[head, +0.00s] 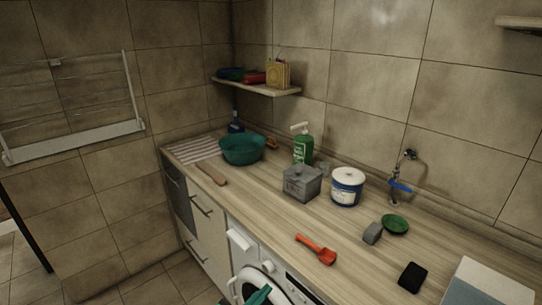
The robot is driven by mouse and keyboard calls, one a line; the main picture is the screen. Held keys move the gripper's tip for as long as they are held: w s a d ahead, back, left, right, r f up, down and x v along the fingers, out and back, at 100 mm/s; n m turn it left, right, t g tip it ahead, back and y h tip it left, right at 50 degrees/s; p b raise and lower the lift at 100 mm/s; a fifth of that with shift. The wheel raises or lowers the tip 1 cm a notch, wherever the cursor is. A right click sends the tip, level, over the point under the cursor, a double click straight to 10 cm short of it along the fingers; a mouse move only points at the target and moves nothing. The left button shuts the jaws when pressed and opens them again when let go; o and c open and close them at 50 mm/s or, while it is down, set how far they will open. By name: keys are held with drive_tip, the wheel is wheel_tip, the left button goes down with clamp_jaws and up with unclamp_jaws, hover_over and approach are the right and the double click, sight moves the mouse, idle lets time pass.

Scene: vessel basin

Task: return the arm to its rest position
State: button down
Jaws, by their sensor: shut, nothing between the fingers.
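My arm and my gripper do not show in the head view, so I cannot see how the arm is posed. The wooden countertop (262,212) runs from the back left corner to the lower right. A green basin (242,149) stands on it near the back left. A grey lidded box (301,183) and a white-and-blue tub (346,187) stand side by side at its middle. A red scoop (317,250) lies near the front edge.
A green pump bottle (302,143) stands near the wall. A grey block (373,233) and a black item (412,277) lie at right. A shelf (258,87) and a drying rack (75,142) are wall-mounted.

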drive_tip(key=s+f+m+y, duration=0.85)
drive_tip(key=s+f, duration=0.75)
drive_tip(key=s, duration=0.3)
drive_tip(key=s+d+r+m+t+y, duration=0.1)
drive_tip(key=s+r+m, duration=0.5)
drive_tip(key=s+m, duration=0.3)
drive_tip(key=s+d+r+m+t, duration=0.1)
drive_tip(key=s+r+m, duration=0.5)
drive_tip(key=s, duration=0.5)
drive_tip(key=shift+s+d+m+y, duration=0.2)
drive_tip(key=shift+s+m+y, duration=0.15)
drive_tip(key=shift+m, duration=1)
